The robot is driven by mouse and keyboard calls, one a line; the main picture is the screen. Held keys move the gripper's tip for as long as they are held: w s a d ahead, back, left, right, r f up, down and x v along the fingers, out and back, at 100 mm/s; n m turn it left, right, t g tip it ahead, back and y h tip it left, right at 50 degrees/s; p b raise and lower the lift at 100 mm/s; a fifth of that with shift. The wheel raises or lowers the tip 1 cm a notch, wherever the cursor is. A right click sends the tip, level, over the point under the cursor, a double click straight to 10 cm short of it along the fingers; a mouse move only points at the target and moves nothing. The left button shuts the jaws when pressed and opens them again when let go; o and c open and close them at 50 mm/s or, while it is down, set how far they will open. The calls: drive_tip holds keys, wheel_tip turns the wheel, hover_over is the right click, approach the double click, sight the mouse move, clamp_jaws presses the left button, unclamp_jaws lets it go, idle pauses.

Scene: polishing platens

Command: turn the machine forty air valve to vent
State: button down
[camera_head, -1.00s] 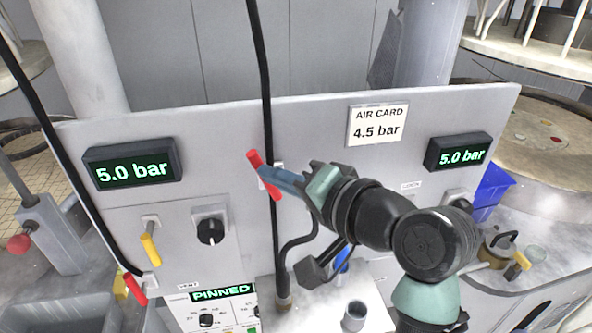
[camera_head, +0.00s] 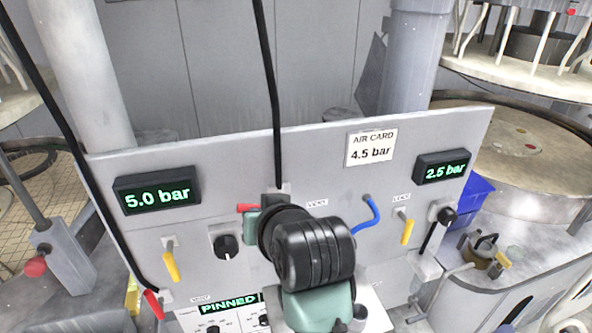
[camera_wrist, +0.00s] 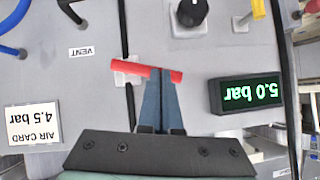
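A red valve handle (camera_head: 246,208) is at the middle of the grey panel and lies roughly level. It also shows in the wrist view (camera_wrist: 128,67), crossing the fingertips. A VENT label (camera_head: 317,204) is right of it in the head view, and the label is upside down in the wrist view (camera_wrist: 82,52). My gripper (camera_wrist: 160,72) has its blue-grey fingers close together on the red handle. In the head view my wrist hides the fingers and the valve body. The right pressure display (camera_head: 442,170) reads 2.5 bar. No machine number is legible.
The left display (camera_head: 155,196) reads 5.0 bar. An AIR CARD sign (camera_head: 371,147) reads 4.5 bar. A black hose (camera_head: 275,120) hangs close to my wrist.

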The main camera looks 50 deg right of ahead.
drive_tip(key=shift+w+a+f+n+g+h, duration=0.15)
drive_tip(key=shift+f+n+g+h, duration=0.15)
drive_tip(key=shift+f, duration=0.3)
idle(0.6)
